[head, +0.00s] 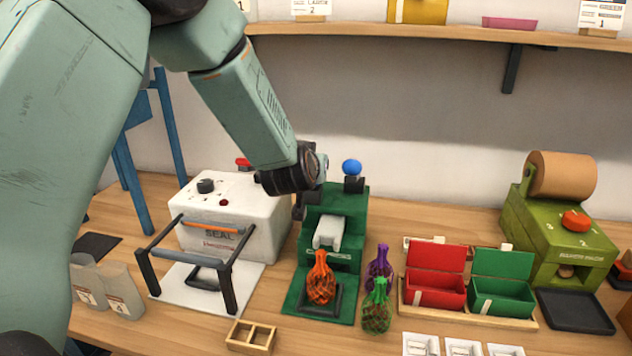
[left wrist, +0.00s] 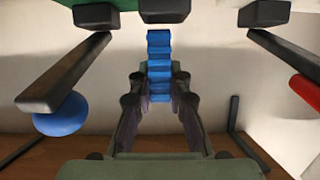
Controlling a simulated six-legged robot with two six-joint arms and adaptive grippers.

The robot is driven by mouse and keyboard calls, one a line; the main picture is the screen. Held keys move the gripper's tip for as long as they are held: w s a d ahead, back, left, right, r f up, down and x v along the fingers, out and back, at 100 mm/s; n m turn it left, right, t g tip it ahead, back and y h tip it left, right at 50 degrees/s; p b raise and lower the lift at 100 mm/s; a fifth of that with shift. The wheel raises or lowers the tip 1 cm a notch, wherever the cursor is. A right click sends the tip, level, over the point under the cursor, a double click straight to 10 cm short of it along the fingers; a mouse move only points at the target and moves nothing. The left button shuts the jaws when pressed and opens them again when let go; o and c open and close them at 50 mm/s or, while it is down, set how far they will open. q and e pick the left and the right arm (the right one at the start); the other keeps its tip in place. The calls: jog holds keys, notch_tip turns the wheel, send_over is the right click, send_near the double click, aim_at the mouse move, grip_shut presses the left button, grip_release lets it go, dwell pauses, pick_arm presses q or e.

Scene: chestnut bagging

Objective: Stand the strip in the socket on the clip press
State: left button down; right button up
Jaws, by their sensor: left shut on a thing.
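The clip press (head: 350,205) is the green machine with a blue knob (head: 352,167) in the middle of the head view. My left gripper (head: 308,198) is at its upper left side, between it and the white sealer. In the left wrist view, my left gripper (left wrist: 160,98) is shut on a blue segmented strip (left wrist: 159,50), which extends beyond the fingertips. The strip is hidden in the head view. The blue knob also shows in the left wrist view (left wrist: 62,116). I cannot make out the socket. My right gripper is not in view.
The white sealer (head: 222,205) stands close on the left. An orange net bag (head: 320,280) is in front of the press; purple (head: 379,268) and green (head: 377,308) bags stand to its right. Red (head: 436,278) and green (head: 503,284) bins stand farther right. A shelf (head: 440,37) runs above.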

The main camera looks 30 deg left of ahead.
pick_arm(q)
jog(key=f, duration=0.3)
jog(key=shift+s+a+f+b, duration=0.25)
jog(key=shift+s+a+b, duration=0.1)
jog(key=shift+s, duration=0.05)
jog(key=shift+w+d+f, duration=0.1)
jog(key=shift+w+d, duration=0.15)
jog(key=shift+w, duration=0.15)
jog(key=c, duration=1.7)
grip_release()
jog(key=shift+s, duration=0.1)
jog(key=shift+o, duration=1.4)
jog(key=shift+s+a, duration=0.2)
jog(key=shift+o, duration=0.7)
jog(key=shift+w+d, duration=0.15)
